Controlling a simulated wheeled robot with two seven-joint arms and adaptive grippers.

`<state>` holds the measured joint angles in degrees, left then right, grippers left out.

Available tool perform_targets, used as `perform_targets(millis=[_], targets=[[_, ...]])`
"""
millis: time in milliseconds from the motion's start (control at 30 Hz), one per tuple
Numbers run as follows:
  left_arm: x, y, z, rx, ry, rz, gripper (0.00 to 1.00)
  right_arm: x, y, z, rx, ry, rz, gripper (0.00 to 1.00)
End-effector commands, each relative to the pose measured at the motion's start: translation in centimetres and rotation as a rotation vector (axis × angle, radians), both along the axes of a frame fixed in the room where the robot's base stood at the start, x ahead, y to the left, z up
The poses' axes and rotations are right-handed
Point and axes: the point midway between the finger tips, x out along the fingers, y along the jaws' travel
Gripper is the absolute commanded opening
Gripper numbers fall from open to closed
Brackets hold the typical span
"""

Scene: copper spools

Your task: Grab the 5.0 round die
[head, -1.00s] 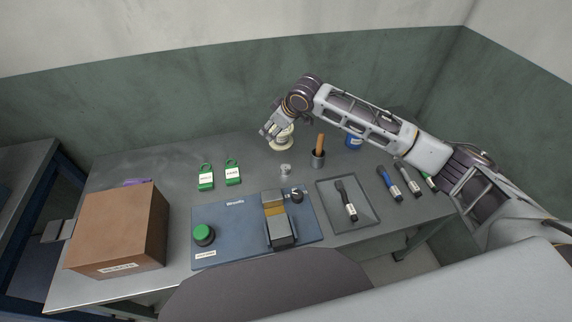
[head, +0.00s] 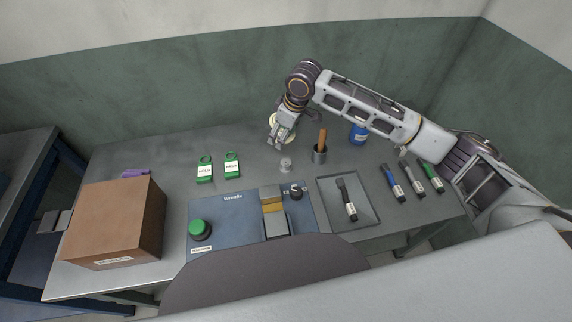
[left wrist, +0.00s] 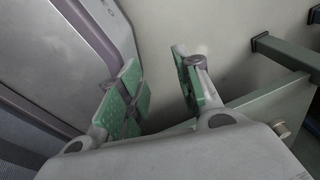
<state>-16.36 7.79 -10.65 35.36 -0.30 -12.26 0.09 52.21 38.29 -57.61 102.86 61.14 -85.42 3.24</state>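My right gripper (head: 279,141) points down over the back middle of the table, in front of a pale spool-like thing (head: 291,121) that it partly hides. Its fingers are too small to judge their gap. A small silver piece (head: 286,165) stands on the table just in front of it, apart from the fingers. A black-handled tool with a white label (head: 349,199) lies on a grey tray (head: 366,211). No label is legible, so I cannot tell which thing is the 5.0 round die. My left gripper (left wrist: 160,85) shows in the left wrist view, open with nothing between its fingers.
Several labelled tools lie at right. Two green tags (head: 205,172), a blue machine base (head: 236,221) and a cardboard box (head: 118,222) are to the left.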

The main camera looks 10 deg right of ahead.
Motion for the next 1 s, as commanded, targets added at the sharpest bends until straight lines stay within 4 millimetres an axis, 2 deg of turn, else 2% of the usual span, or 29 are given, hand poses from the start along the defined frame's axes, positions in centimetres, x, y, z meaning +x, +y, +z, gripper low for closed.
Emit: perform_targets(millis=[400,700,867,1000], targets=[[0.5,0.0,0.0,0.000,-0.005,0.000,0.33,-2.1,-2.1,-0.7,-0.096,0.100,-0.011,0.60],[1.8,0.0,0.2,-0.001,-0.020,0.000,0.33,-2.1,-2.2,-0.7,-0.098,0.102,-0.015,0.60],[1.6,-0.1,0.1,-0.001,-0.019,0.000,0.33,-2.1,-2.1,-1.0,-0.098,0.103,-0.015,0.60],[1.2,0.0,0.0,0.000,-0.014,-0.001,0.33,-2.0,-2.0,-2.1,-0.098,0.103,-0.015,0.60]])
